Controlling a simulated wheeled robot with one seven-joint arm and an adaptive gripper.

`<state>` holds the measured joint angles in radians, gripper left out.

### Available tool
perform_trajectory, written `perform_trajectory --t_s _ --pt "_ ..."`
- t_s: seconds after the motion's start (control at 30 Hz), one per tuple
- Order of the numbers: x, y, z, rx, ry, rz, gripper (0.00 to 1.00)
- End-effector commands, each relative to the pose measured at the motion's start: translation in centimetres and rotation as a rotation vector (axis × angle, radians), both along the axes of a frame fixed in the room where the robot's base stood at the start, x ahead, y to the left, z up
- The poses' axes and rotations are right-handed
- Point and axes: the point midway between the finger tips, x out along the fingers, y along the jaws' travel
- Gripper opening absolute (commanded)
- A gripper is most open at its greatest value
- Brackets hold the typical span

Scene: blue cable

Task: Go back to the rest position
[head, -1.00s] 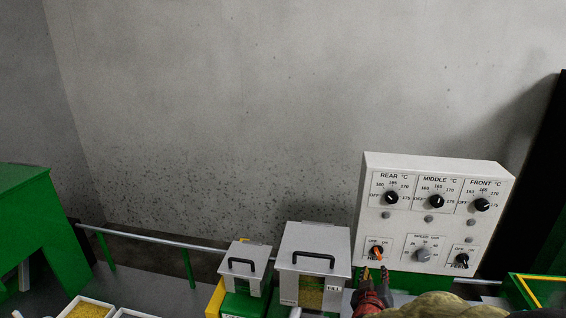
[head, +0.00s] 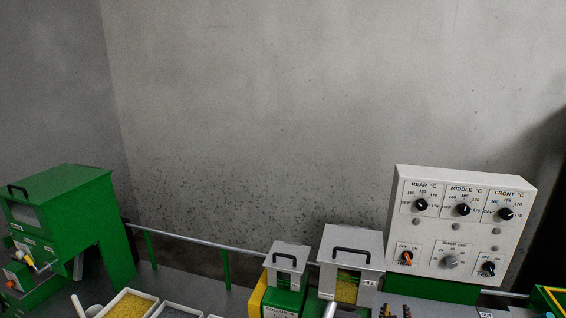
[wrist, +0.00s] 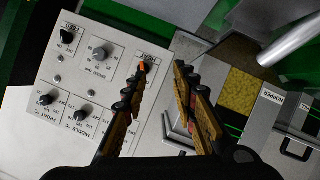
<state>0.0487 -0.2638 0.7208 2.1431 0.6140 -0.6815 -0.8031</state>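My gripper (head: 396,311) shows only its fingertips at the bottom edge of the head view, below the white control panel (head: 437,268). In the wrist view my gripper (wrist: 162,67) has its two fingers apart, with nothing between them. The orange-marked switch (head: 406,258) on the panel's lower left is apart from the fingers. In the wrist view this orange switch (wrist: 142,66) appears just beyond the left fingertip. The rest of my arm is out of the head view.
Two grey-lidded hoppers, a small one (head: 291,251) and a larger one (head: 350,244), stand left of the panel. A green machine (head: 75,195) is at far left. Trays of yellow (head: 131,304) and grey pellets lie at the bottom. A metal rail (head: 200,242) runs along the wall.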

Motion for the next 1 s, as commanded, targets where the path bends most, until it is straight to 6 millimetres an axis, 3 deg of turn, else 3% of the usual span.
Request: perform_trajectory --t_s 0.37,0.53,0.67,0.8,1.0 --pt "-2.7 4.8 -5.7 0.255 0.183 0.055 0.28" --pt "-5.7 8.3 -7.0 0.409 0.316 0.084 0.28" --pt "-9.7 11.3 -6.5 0.528 0.453 0.102 0.28" --pt "-15.1 13.4 -4.9 0.601 0.597 0.095 0.28" --pt "-22.8 13.5 -1.6 0.598 0.728 0.053 0.28"
